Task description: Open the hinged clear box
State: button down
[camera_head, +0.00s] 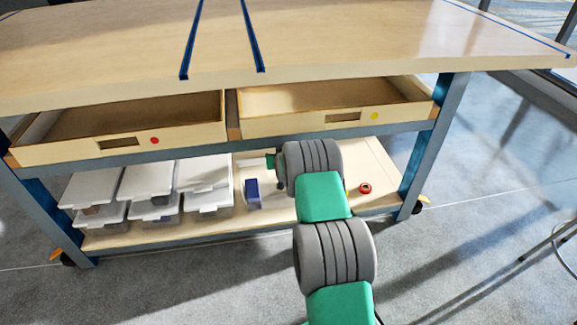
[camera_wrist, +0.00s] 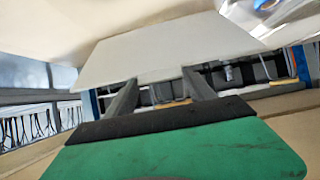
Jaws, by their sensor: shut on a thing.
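Clear boxes with white lids stand stacked in columns on the lower shelf. The upper box nearest my arm has a white lid (camera_head: 204,173); whether it is raised is hard to tell. My gripper (camera_wrist: 158,88) reaches in under the drawers, just right of that box; in the head view my arm mostly hides it. In the wrist view its two grey fingers meet the near edge of a wide white panel (camera_wrist: 165,48), which appears to be this lid, and are shut on it. The box's hinge and inside are hidden.
Two open drawers, one with a red dot (camera_head: 155,140) and one with a yellow dot (camera_head: 374,116), hang close above the shelf. A blue block (camera_head: 253,193) and a red ring (camera_head: 365,188) lie on the shelf (camera_head: 375,160). The bench top (camera_head: 330,35) looks largely clear.

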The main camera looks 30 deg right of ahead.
jog(key=shift+w+d+r, duration=0.15)
jog(key=shift+w+r, duration=0.35)
jog(key=shift+r, duration=0.2)
jog(key=c, duration=0.7)
grip_release()
jog(key=o, duration=0.4)
jog(key=shift+s+f, duration=0.1)
jog(key=shift+f, duration=0.1)
jog(key=s+a+p, duration=0.1)
jog(key=s, duration=0.3)
jog(key=s+a+p, duration=0.1)
jog(key=s, duration=0.3)
jog(key=s+a+p, duration=0.1)
jog(key=s+a, duration=0.1)
jog(key=s, duration=0.2)
jog(key=shift+s+r, duration=0.3)
